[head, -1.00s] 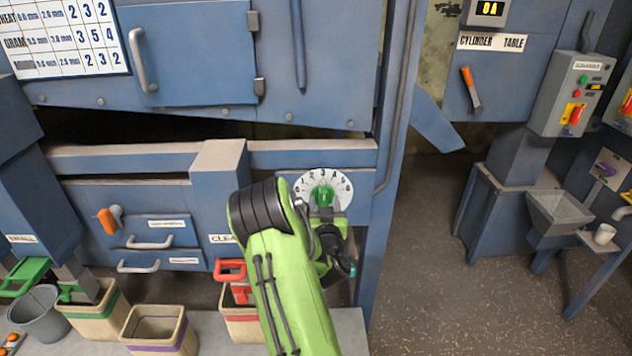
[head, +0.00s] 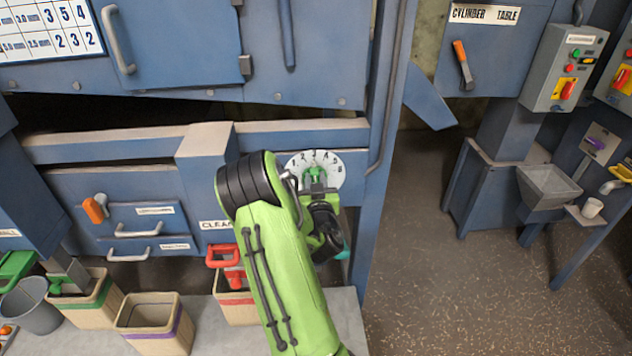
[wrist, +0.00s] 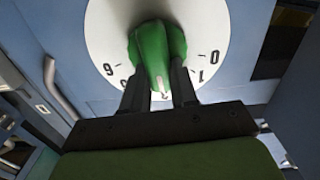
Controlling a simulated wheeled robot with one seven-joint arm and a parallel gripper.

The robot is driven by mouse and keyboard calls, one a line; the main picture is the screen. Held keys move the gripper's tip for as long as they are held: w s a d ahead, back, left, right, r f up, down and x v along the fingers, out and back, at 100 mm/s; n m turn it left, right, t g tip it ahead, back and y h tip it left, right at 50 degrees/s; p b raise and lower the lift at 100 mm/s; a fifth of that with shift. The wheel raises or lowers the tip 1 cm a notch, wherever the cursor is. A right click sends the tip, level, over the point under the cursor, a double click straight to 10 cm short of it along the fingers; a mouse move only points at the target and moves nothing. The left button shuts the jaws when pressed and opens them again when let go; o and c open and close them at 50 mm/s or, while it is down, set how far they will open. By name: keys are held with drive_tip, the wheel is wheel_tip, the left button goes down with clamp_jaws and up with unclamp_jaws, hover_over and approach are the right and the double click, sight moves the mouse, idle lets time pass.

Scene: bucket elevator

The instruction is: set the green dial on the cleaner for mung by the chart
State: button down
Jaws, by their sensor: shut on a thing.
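The green dial (head: 315,174) sits on a round white numbered plate on the blue cleaner, right of the middle in the head view. In the wrist view the green knob (wrist: 155,50) stands between my two dark fingers. My gripper (wrist: 158,85) is shut on the knob, one finger on each side; it also shows in the head view (head: 318,188). Numbers such as 0, 1 and 6 show around the plate, but my fingers hide part of it and I cannot tell the exact setting. The chart (head: 45,28) is cut off at the top left; its row names are out of view.
Below the cleaner (head: 200,224) stand several bins, one with a purple band (head: 155,325), and a red handle (head: 222,256). An orange lever (head: 95,208) is at left. Right of the blue post, the floor (head: 430,290) is clear.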

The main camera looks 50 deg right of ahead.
drive_tip(key=n, duration=0.4)
drive_tip(key=shift+w+a+b, duration=0.25)
drive_tip(key=shift+b, duration=0.15)
drive_tip(key=c, duration=0.9)
unclamp_jaws()
drive_tip(key=shift+f, duration=0.15)
